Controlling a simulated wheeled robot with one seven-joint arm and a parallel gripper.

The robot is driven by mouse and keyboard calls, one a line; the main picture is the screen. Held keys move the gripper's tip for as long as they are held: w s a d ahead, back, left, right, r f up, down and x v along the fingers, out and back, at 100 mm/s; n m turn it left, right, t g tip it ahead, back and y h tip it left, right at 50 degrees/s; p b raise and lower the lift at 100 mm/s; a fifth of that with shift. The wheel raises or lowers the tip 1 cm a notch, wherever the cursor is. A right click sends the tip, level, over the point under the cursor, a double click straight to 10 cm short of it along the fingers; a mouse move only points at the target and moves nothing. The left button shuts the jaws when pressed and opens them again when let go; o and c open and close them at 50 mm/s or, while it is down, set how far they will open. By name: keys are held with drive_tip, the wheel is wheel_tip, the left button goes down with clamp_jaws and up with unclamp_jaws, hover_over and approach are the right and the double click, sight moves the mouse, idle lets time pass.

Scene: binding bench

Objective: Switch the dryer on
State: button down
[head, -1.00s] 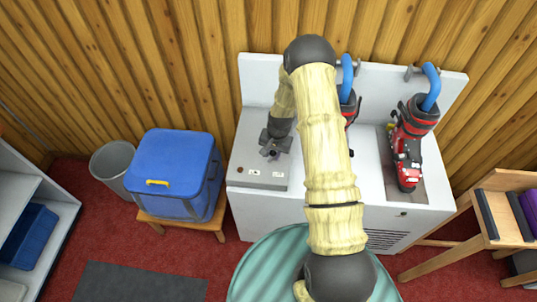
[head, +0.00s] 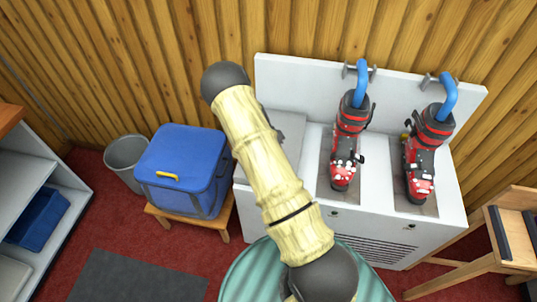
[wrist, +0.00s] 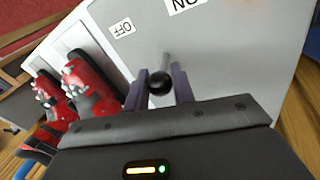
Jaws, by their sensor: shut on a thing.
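The dryer (head: 407,247) is a white cabinet with a tall back panel, and my arm hides much of its left end in the head view. In the wrist view its grey control face (wrist: 235,60) carries an OFF label (wrist: 122,27) and an ON label (wrist: 185,4). A thin lever with a black ball knob (wrist: 160,83) stands out from this face. My gripper (wrist: 160,90) has its two purple-grey fingers shut on the lever at the knob. My gripper is hidden behind my arm in the head view.
Two red and black boots (head: 347,150) (head: 420,155) rest in the dryer's bays under blue tubes. A blue box (head: 185,165) on a wooden stool stands close to the dryer's left. A grey bin (head: 125,160) is beside it. A green round surface (head: 255,275) is in front.

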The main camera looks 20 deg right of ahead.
drive_tip(key=shift+w+a+f+g+h+b, duration=0.15)
drive_tip(key=shift+w+a+g+h+b, duration=0.35)
drive_tip(key=shift+h, duration=0.4)
drive_tip(key=shift+s, duration=0.1)
drive_tip(key=c, duration=1.2)
unclamp_jaws()
drive_tip(key=b+v, duration=0.2)
drive_tip(key=v, duration=1.5)
drive_tip(key=shift+w+b, duration=0.3)
drive_tip(key=shift+s, duration=0.1)
